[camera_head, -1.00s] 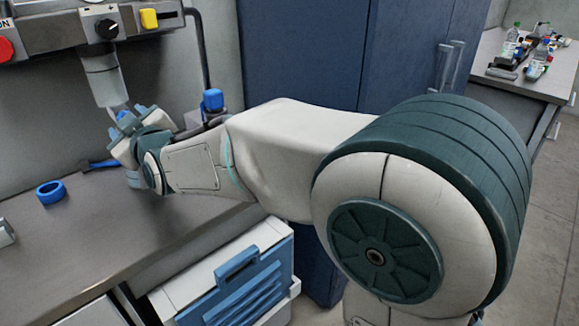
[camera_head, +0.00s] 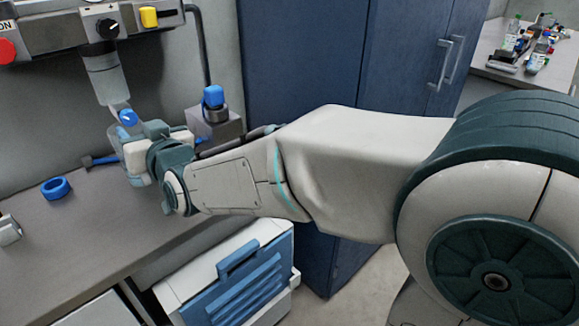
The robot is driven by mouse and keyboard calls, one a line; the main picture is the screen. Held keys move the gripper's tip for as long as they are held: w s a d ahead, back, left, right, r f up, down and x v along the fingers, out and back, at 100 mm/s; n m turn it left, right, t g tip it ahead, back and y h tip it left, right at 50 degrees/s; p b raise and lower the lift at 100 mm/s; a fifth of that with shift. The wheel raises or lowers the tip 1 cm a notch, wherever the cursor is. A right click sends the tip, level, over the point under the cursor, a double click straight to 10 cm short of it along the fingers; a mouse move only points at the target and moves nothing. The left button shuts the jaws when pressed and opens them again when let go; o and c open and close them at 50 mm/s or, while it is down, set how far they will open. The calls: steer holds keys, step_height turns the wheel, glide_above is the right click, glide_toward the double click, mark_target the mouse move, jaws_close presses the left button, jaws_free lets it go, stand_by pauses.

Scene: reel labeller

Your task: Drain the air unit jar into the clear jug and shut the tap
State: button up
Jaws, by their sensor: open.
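The air unit jar (camera_head: 107,80) is a translucent grey cup hanging under the wall-mounted unit at upper left. Its blue tap (camera_head: 128,117) shows at the jar's lower end; I cannot tell whether it is open or shut. A pale, see-through shape below the tap, perhaps the clear jug (camera_head: 117,137), is mostly hidden by my gripper. My gripper (camera_head: 138,147) is open, just below and to the right of the tap. Its fingertips are partly hidden, and I cannot tell whether they touch anything. The liquid level in the jar is unclear.
A blue ring (camera_head: 56,188) lies on the grey bench (camera_head: 75,235) at left. A blue-handled tool (camera_head: 100,160) lies behind my gripper. A grey block with a blue-capped fitting (camera_head: 213,97) stands right of it. A blue cabinet (camera_head: 300,60) rises behind my arm.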

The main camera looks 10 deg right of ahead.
steer(key=s+d+f+m+g+h+p, duration=0.1)
steer(key=s+d+g+h+p, duration=0.3)
steer(key=d, duration=0.8)
steer(key=s+d+f+m+g+h+p, duration=0.1)
steer(key=s+d+g+h+p, duration=0.3)
steer(key=s+d+p, duration=0.5)
steer(key=shift+s+d+f+m+g, duration=0.25)
steer(key=shift+d+m+g, duration=0.25)
steer(key=shift+d, duration=1.45)
